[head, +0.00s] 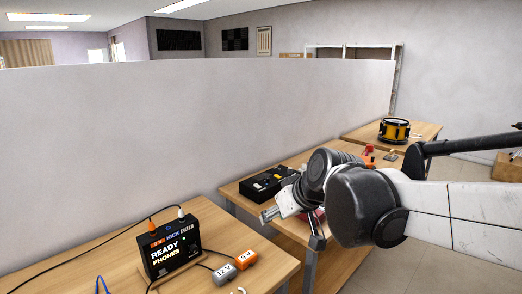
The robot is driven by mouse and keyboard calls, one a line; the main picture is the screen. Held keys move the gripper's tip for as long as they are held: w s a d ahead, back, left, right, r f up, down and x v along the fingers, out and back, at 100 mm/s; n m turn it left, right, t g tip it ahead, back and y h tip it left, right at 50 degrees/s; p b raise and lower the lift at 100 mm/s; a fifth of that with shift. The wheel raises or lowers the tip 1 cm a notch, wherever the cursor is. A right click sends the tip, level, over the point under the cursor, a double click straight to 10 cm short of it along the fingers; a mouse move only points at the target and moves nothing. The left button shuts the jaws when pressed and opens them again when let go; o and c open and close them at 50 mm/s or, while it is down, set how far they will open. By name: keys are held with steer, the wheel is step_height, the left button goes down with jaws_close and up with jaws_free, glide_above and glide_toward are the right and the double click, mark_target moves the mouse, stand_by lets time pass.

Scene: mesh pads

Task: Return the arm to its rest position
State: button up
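My arm reaches in from the right edge of the head view, with white and dark grey links. My gripper (292,227) is at its end, above the edge of the middle table. Its fingers are small and partly hidden by the wrist, and I cannot tell whether they are open or shut. I see nothing clearly held in it.
A black box reading "READY PHONES" (168,244) stands on the near wooden table (100,277), beside a grey 12 V block (224,274) and an orange 9 V block (246,259). A black case (268,184) lies on the middle table. A yellow drum (394,130) sits farther back. A pale partition (190,130) runs behind.

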steer(key=s+d+f+m+h, duration=0.2)
steer(key=s+d+f+m, duration=0.1)
steer(key=s+d, duration=0.5)
steer(key=s+d+f+m+h, duration=0.2)
steer(key=s+d, duration=0.6)
steer(key=s, duration=0.4)
steer(key=shift+d+f+m+h, duration=0.3)
steer(key=shift+f+m, duration=0.1)
steer(key=shift+o, duration=0.6)
steer(key=shift+w+a, duration=0.1)
stand_by(0.3)
